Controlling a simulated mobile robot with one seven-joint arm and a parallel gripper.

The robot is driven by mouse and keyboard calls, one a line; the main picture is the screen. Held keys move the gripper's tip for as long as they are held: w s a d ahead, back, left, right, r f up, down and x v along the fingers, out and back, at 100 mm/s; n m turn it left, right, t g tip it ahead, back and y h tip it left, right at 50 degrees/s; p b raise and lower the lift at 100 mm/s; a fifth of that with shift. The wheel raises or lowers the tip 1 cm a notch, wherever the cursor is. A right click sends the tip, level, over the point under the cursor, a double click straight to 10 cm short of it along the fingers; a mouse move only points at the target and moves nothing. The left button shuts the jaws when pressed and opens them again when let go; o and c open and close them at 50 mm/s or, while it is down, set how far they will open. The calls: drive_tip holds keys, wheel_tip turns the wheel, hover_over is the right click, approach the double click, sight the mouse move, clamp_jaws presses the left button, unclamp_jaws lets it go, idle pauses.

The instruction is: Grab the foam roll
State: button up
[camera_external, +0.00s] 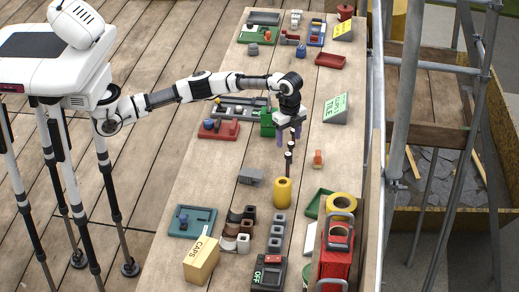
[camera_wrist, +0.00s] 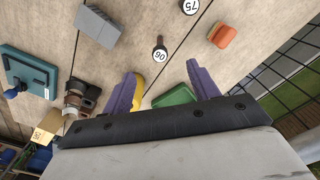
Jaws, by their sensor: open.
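A yellow upright roll (camera_external: 282,192) with a hole in its top, which looks like the foam roll, stands on the long wooden table (camera_external: 208,165). In the wrist view a yellow piece (camera_wrist: 138,92), probably this roll, shows partly hidden behind the left purple finger. My gripper (camera_external: 289,137) is above the table, farther back than the roll and apart from it. Its two purple fingers point down and stand apart with nothing between them; they also show in the wrist view (camera_wrist: 163,72).
A grey block (camera_external: 250,177), an orange block (camera_external: 318,157) and a green tray (camera_external: 318,203) lie nearby. Another yellow ring (camera_external: 342,201) is by a red toolbox (camera_external: 336,262). Scaffold poles (camera_external: 402,100) border the right side.

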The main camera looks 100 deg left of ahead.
sight(282, 192)
drive_tip(key=o, duration=0.4)
drive_tip(key=d+m, duration=0.2)
drive_tip(key=d, duration=0.2)
drive_tip(key=d+m, duration=0.2)
drive_tip(key=d, duration=0.3)
drive_tip(key=d+m, duration=0.2)
drive_tip(key=d, duration=0.2)
drive_tip(key=shift+d+r, duration=0.35)
drive_tip(key=shift+d+f, duration=0.2)
drive_tip(key=shift+f, duration=0.1)
wheel_tip(282, 192, down, 13)
drive_tip(key=p, duration=0.2)
drive_tip(key=shift+p, duration=0.3)
